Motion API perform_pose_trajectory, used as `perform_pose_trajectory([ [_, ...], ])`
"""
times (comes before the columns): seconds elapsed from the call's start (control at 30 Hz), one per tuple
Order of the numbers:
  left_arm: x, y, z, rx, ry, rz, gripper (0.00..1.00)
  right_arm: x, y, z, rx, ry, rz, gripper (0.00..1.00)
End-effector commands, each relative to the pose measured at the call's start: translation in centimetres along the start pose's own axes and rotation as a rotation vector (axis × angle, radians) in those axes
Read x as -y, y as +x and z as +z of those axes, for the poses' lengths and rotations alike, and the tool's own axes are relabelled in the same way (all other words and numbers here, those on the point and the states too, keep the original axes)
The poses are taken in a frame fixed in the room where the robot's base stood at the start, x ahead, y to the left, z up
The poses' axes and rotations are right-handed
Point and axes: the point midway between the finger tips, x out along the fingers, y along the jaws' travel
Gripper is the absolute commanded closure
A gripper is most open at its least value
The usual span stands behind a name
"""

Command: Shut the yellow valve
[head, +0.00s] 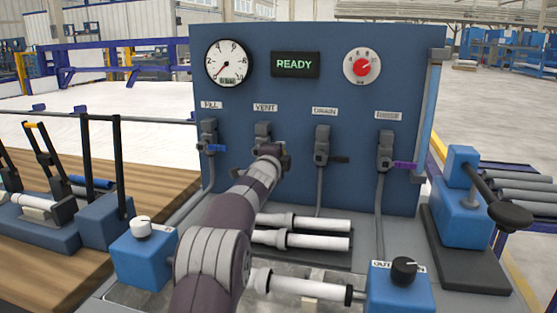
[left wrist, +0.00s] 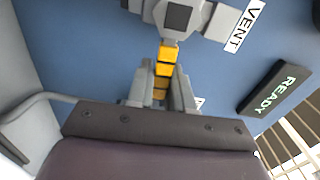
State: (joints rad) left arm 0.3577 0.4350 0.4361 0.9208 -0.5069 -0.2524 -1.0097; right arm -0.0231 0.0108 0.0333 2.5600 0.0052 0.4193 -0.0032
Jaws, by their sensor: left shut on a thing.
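The valve under the VENT label (head: 265,107) has a grey body (head: 263,130) on the blue panel. Its yellow handle (left wrist: 168,52) shows in the left wrist view, running from the valve body into my jaws. My left gripper (left wrist: 160,92) is shut on the yellow handle, with a grey finger on each side of it. In the head view my left gripper (head: 270,154) is right at the VENT valve, and my wrist hides the yellow handle. My right gripper is in neither view.
The display (head: 295,64) reads READY. White pipes (head: 305,224) lie below my arm, near a blue box with a black knob (head: 404,270).

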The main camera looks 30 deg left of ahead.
Motion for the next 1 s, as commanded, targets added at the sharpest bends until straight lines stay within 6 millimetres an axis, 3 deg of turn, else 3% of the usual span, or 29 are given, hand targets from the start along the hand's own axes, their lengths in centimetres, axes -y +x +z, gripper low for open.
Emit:
perform_pose_trajectory([
  [0.2, -0.69, 0.02, 0.00, 0.000, 0.062, 0.003, 1.00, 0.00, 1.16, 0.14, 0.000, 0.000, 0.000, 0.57],
  [0.73, -0.77, 0.03, 0.00, 0.000, 0.087, 0.005, 1.00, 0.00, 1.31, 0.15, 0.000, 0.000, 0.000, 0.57],
  [0.77, -0.77, 0.03, 0.00, 0.000, 0.087, 0.005, 0.76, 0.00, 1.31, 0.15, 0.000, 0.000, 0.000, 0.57],
  [0.8, -0.77, 0.04, 0.00, -0.001, 0.087, 0.005, 0.63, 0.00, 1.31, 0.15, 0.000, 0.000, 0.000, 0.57],
  [0.83, -0.76, 0.03, 0.00, 0.000, 0.086, 0.005, 0.58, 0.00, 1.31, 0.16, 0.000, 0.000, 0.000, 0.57],
  [1.0, -0.65, 0.02, 0.00, 0.000, 0.085, 0.003, 0.58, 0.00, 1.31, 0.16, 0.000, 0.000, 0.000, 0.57],
])
